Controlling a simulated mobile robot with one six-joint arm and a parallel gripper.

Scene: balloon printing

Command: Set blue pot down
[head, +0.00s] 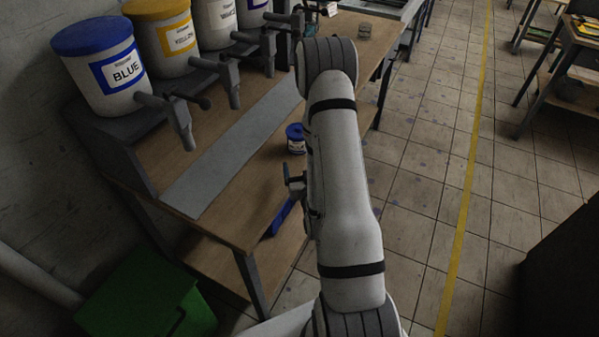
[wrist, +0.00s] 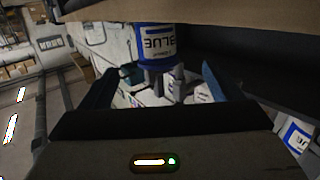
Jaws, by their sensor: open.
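The small blue pot (head: 295,138) has a blue lid and a label. It stands upright on the wooden bench near its front edge, left of my arm, in the head view. The wrist view appears upside down, and there the pot (wrist: 155,42) shows its BLUE label near the bench edge. My gripper (wrist: 160,70) is open, with one dark blue finger on each side of the pot and gaps between them. The pot lies at or just beyond the fingertips; I cannot tell its exact depth. In the head view my arm hides much of the gripper.
Large paint buckets, including a blue one (head: 107,72) and a yellow one (head: 165,35), stand on a raised rack with taps jutting out. A grey strip (head: 235,145) runs along the wooden bench (head: 240,205). A green bin (head: 145,295) stands at lower left.

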